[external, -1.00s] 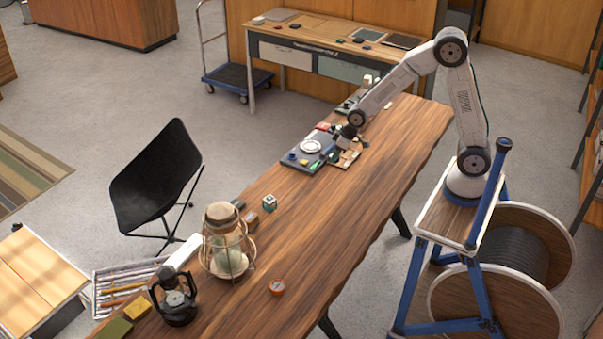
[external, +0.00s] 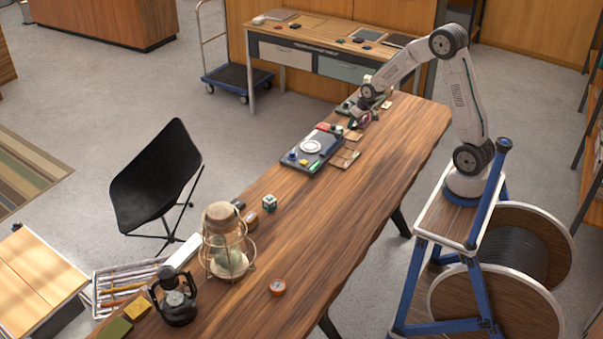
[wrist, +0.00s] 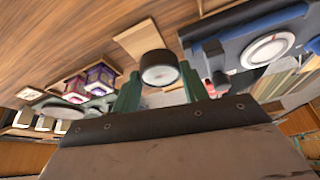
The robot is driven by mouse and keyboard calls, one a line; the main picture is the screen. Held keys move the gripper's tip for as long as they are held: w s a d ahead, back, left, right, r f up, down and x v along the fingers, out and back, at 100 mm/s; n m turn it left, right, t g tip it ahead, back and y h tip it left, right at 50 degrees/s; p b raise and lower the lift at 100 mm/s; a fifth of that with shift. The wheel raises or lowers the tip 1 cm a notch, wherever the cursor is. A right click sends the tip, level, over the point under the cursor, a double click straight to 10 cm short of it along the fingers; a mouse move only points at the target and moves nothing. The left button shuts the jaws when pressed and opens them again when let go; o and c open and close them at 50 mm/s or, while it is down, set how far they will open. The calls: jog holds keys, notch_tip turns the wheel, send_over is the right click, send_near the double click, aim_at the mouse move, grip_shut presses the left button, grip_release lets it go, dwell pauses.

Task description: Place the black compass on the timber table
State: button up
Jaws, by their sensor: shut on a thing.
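The black compass (wrist: 160,70), a small round black case with a pale face, is held between the green fingers of my gripper (wrist: 158,88) in the wrist view. In the external view my gripper (external: 362,117) is over the far part of the timber table (external: 335,215), just beyond the dark tray. The compass is too small to make out clearly there. The timber table also shows in the wrist view (wrist: 60,45). The held compass appears to be above the table surface; the exact gap cannot be told.
A dark tray (external: 318,165) with a white dial lies near my gripper, with pale wooden tiles (external: 345,158) beside it. A caged lantern (external: 227,240), an orange-rimmed round item (external: 277,287) and a small cube (external: 269,202) stand nearer. The table's middle and right side are clear.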

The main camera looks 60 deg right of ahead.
jog(key=shift+w+d+f, duration=0.2)
jog(key=shift+d+f, duration=0.3)
jog(key=shift+f, duration=0.5)
jog(key=shift+w+d+f, duration=0.2)
jog(key=shift+d+f, duration=0.3)
jog(key=shift+f, duration=0.55)
jog(key=shift+w+d+f, duration=0.2)
jog(key=shift+d+f, duration=0.3)
jog(key=shift+f, duration=0.5)
jog(key=shift+f, duration=0.3)
jog(key=o, duration=1.1)
